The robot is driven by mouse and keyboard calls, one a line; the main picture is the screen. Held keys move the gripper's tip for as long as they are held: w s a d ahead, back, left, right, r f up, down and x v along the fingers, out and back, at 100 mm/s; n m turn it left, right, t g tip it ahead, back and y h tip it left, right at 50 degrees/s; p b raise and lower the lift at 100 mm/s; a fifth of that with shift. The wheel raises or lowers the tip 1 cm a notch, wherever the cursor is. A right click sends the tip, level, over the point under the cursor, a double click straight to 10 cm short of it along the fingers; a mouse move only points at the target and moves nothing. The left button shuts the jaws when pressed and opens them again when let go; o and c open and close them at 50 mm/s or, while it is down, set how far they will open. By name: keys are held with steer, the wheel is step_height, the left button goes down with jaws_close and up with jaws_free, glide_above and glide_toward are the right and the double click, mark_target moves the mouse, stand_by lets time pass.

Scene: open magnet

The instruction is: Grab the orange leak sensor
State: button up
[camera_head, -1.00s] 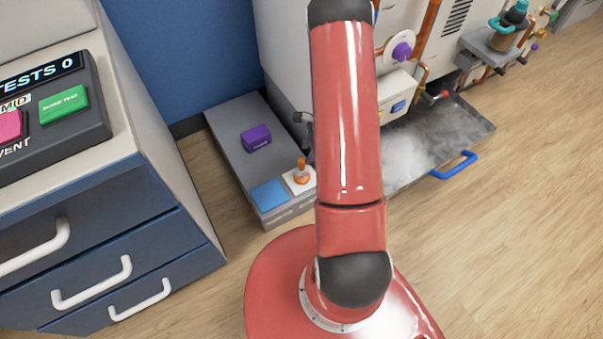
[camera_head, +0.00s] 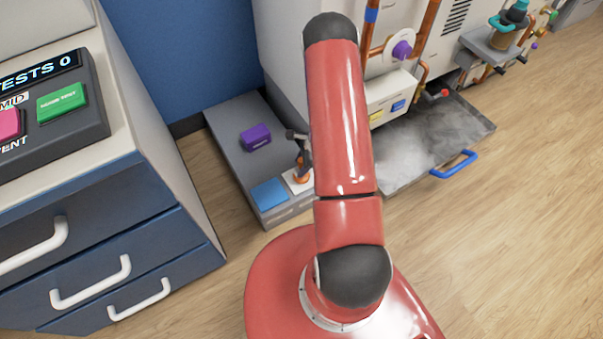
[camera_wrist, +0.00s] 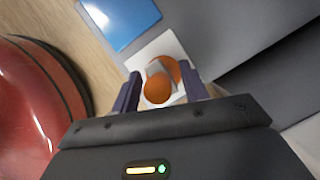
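The orange leak sensor (camera_head: 302,177) stands on a white pad (camera_head: 291,184) at the front of the low grey platform. In the wrist view the sensor (camera_wrist: 158,86) shows from above, with a round orange top and a pale part beside it. My gripper (camera_wrist: 161,92) is open, with one dark finger on each side of the sensor's top. I cannot tell whether the fingers touch it. In the head view my gripper (camera_head: 301,160) is at the sensor, partly hidden by my arm.
A blue square pad (camera_head: 270,192) lies left of the white pad. A purple block (camera_head: 256,138) sits farther back on the grey platform (camera_head: 228,135). A blue drawer cabinet (camera_head: 150,245) stands at left. A grey tray with a blue handle (camera_head: 455,164) lies at right.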

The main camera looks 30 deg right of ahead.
jaws_close()
steer(key=shift+r, duration=0.1)
